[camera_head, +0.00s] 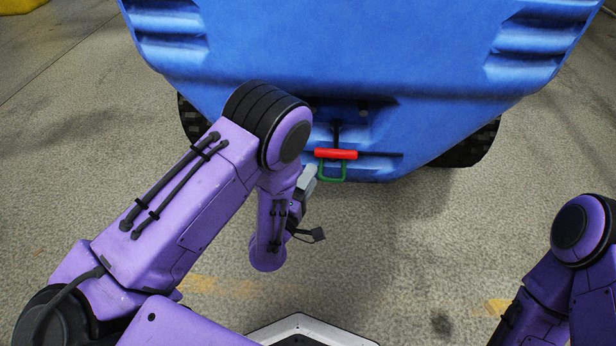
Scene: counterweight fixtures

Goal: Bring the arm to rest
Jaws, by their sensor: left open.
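A red grip (336,154) with a green loop (332,174) hangs from a dark bracket on the front of a large blue wheeled bin (340,50). My left arm reaches in from the left, its elbow bent in front of the bin. My left gripper (307,183) is open and mostly hidden behind my forearm. Its grey part shows just left of the green loop, and I see nothing held in it. I cannot tell whether it touches the loop. My right arm shows at the right edge, but its gripper is out of view.
The bin stands on dark wheels (468,143) on a grey concrete floor (430,240) with worn yellow marks. The floor between my two arms is clear. A yellow object (18,5) is cut off at the top left corner.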

